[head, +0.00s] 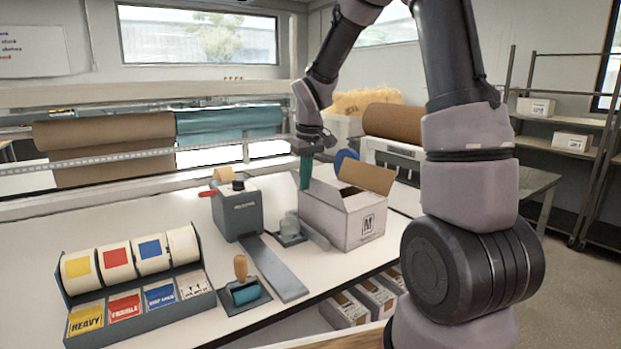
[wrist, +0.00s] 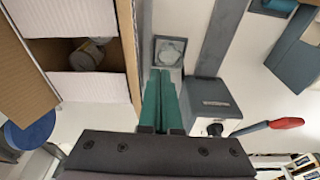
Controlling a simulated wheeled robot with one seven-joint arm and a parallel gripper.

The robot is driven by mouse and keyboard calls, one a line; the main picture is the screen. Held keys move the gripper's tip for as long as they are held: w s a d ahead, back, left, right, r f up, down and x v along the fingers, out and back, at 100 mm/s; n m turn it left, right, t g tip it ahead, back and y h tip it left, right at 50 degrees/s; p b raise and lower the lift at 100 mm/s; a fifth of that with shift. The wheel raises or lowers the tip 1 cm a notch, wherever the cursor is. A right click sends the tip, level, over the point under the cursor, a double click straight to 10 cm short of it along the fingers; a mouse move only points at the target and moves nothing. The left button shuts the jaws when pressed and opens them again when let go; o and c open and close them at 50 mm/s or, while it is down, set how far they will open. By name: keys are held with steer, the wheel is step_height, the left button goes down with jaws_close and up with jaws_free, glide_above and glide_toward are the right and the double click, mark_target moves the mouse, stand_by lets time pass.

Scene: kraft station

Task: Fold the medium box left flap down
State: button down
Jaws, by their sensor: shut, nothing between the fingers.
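The medium box (head: 345,222), white with an M label, stands on the bench, and its top also shows in the wrist view (wrist: 62,52). Its right flap (head: 366,177) is raised outward, brown inside. Two white flaps lie folded inward, with a gap between them showing a roll-like item (wrist: 87,55). The box's left edge shows as a narrow brown strip (wrist: 131,50); I cannot tell the left flap's exact angle. My gripper (head: 305,186), with teal fingers, is shut and empty, pointing down just outside the box's left side. The fingers also show in the wrist view (wrist: 160,80).
A grey dispenser (head: 238,208) with a red handle stands left of the box. A small grey stand (head: 290,232) sits between them. A blue disc (head: 346,155) is behind the box. A label rack (head: 135,275) and hand roller (head: 243,285) are at front left.

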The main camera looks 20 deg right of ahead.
steer(key=shift+w+d+r, duration=0.1)
steer(key=shift+w+d, duration=0.3)
steer(key=shift+d, duration=0.5)
steer(key=shift+w+d+f, duration=0.1)
steer(key=shift+w+d, duration=0.25)
steer(key=shift+d, duration=0.6)
steer(key=shift+w+d+r, duration=0.1)
steer(key=shift+w+d, duration=0.3)
steer(key=shift+d, duration=0.5)
steer(key=d, duration=0.1)
steer(key=w+d+f, duration=0.1)
steer(key=d, duration=0.1)
steer(key=shift+w+d+f, duration=0.15)
steer(key=shift+w+d+f, duration=0.1)
steer(key=shift+d+f, duration=0.15)
steer(key=shift+f, duration=0.2)
steer(key=shift+w+d+f, duration=0.1)
steer(key=shift+d+f, duration=0.1)
steer(key=shift+f, duration=0.25)
steer(key=shift+f, duration=0.3)
steer(key=shift+r, duration=0.1)
